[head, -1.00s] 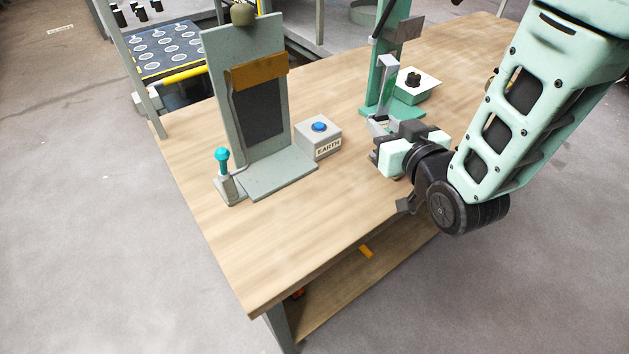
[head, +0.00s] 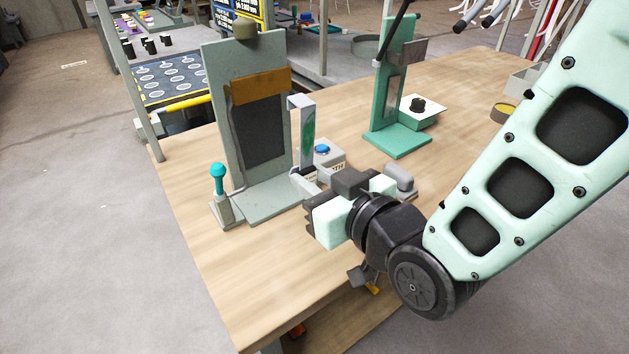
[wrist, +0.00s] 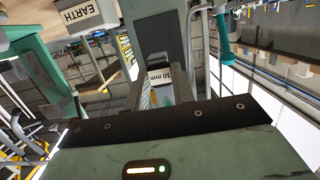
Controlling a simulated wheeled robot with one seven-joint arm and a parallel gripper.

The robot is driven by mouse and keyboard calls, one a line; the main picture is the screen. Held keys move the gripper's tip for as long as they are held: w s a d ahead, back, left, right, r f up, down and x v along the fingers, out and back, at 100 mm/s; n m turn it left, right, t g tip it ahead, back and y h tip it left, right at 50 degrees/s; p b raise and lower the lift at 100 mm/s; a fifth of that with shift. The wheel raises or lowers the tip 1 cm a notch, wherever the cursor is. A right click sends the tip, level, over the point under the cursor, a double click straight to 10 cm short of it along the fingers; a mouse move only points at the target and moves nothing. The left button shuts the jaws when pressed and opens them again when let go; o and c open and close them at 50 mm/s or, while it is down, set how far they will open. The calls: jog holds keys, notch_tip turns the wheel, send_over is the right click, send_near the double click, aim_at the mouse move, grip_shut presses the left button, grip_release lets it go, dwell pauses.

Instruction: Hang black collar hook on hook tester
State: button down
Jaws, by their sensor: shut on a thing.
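My gripper (head: 312,188) is shut on a slim pale-grey hook piece (head: 295,103), held upright above the table. The piece has a bent top and a green panel; I see no black collar on it. In the wrist view, a part marked "10 mm" (wrist: 157,78) sits between my fingers. A grey upright stand (head: 222,110) with an orange-brown bar, a dark panel and a teal-topped lever (head: 217,172) is just left of the piece. A green stand (head: 398,85) is farther right. I cannot tell which stand is the hook tester.
A grey box with a blue button (head: 322,150) stands behind the held piece; its "EARTH" label (wrist: 82,14) shows in the wrist view. A white-topped box with a black knob (head: 418,105) is beside the green stand. The wooden table (head: 250,265) is clear at its front left.

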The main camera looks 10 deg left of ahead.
jog(key=shift+w+a+r+p, duration=0.4)
jog(key=shift+w+a+r, duration=0.35)
jog(key=shift+w+a, duration=0.25)
jog(key=shift+w+a+r+p, duration=0.35)
jog(key=shift+w+a+r, duration=0.4)
jog(key=shift+a, duration=0.3)
jog(key=shift+b, duration=0.55)
jog(key=shift+w+a, duration=0.45)
jog(key=shift+a, duration=0.05)
jog(key=shift+w+a, duration=0.4)
jog(key=shift+a, duration=0.1)
jog(key=shift+b+x, duration=0.35)
jog(key=shift+x, duration=0.7)
dwell(0.5)
jog(key=shift+w+a+r, duration=0.15)
jog(key=shift+w+a, duration=0.1)
jog(key=shift+w, duration=0.05)
dwell(0.4)
jog(key=shift+f+b, duration=1.15)
